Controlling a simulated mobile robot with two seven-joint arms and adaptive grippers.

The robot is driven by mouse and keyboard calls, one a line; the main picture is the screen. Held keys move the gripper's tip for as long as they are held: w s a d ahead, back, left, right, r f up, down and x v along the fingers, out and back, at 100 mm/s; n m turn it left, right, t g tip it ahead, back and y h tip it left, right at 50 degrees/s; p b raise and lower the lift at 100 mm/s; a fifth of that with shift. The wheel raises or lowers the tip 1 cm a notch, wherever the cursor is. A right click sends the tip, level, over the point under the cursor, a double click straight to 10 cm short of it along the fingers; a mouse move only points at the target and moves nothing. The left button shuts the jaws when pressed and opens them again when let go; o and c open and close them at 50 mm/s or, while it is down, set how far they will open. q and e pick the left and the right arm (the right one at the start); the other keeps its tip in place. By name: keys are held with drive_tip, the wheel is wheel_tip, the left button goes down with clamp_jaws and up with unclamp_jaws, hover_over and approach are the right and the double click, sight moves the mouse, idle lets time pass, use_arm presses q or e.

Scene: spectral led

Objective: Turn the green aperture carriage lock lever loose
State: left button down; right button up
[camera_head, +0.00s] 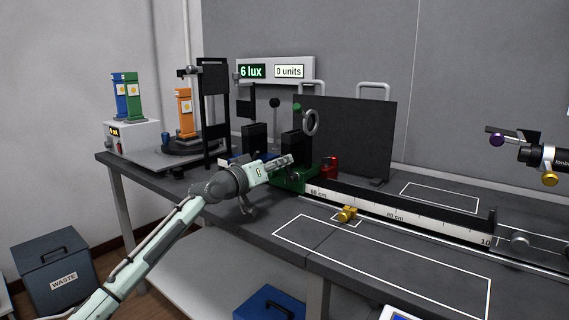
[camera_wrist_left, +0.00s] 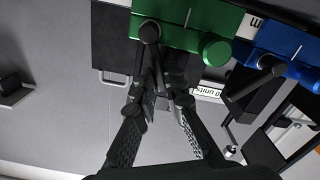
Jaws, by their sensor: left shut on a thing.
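The green aperture carriage (camera_head: 288,181) sits on the rail at its left end, below a dark upright holder and a grey ring. In the left wrist view the green carriage (camera_wrist_left: 185,28) fills the top, with a round green knob at its right. Its dark lock lever (camera_wrist_left: 150,33) starts at a round hub on the carriage and runs down between my fingers. My left gripper (camera_head: 284,163) reaches the carriage from the front left. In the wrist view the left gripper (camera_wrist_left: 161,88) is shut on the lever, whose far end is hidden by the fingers. My right gripper is not in view.
A blue carriage (camera_wrist_left: 285,52) with a similar dark lever sits beside the green one. A red block (camera_head: 328,167) stands just right of it. The scaled rail (camera_head: 400,211) runs right, with a brass part (camera_head: 347,214) before it. A dark panel (camera_head: 345,130) stands behind.

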use_arm(q)
drive_tip(key=shift+w+a+f+n, duration=0.2)
drive_tip(key=shift+a+f+n, duration=0.1)
drive_tip(key=shift+n, duration=0.7)
drive_tip(key=c, duration=1.6)
unclamp_jaws()
drive_tip(key=shift+a, duration=0.15)
drive_tip(key=v, duration=1.2)
